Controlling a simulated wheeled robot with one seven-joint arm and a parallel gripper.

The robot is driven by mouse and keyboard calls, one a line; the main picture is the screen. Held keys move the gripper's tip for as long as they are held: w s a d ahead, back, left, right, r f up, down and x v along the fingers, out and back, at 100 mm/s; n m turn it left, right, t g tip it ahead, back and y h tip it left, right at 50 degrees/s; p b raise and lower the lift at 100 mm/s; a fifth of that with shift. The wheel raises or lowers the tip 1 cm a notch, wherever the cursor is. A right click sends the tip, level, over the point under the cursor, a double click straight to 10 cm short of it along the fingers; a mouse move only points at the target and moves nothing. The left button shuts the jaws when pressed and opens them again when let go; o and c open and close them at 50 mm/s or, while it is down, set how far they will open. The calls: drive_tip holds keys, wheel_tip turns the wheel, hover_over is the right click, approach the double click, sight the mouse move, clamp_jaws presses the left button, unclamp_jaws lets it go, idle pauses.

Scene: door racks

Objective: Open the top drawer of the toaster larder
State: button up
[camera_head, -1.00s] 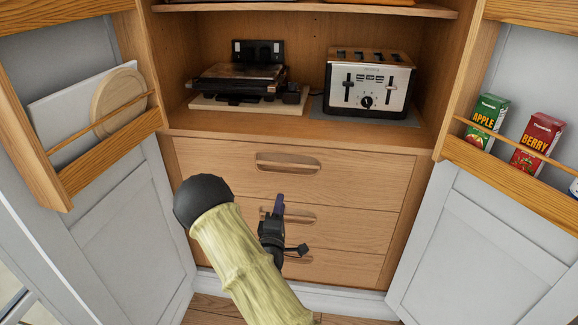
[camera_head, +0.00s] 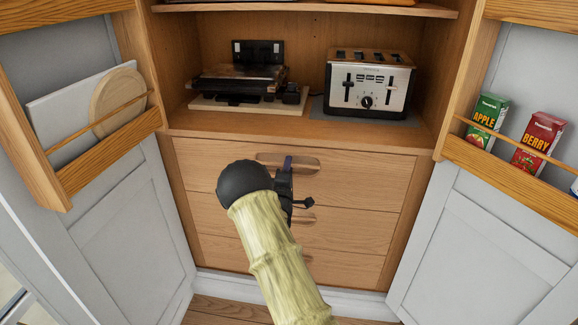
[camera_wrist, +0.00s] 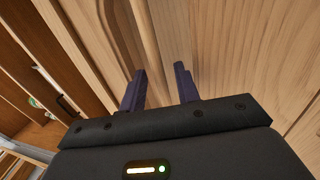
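The toaster larder's top drawer (camera_head: 365,172) is a wooden front below the toaster shelf, and it looks shut. Its cut-out style handle (camera_head: 308,163) is partly hidden behind my gripper (camera_head: 287,164). In the wrist view, my gripper (camera_wrist: 160,82) has its two dark fingers spread apart with nothing held. The fingers point at the wooden front (camera_wrist: 225,45), and a pale wooden strip (camera_wrist: 147,35) runs toward the space between them. I cannot tell whether the fingers touch the handle.
Two more drawers lie below. A toaster (camera_head: 368,82) and a black press (camera_head: 240,80) stand on the shelf above. The larder doors stand open on both sides, with a round board (camera_head: 118,100) on the left and cartons (camera_head: 488,115) on the right.

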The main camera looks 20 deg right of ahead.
drive_tip(key=shift+x, duration=0.8)
clamp_jaws()
drive_tip(key=shift+s+f, duration=0.1)
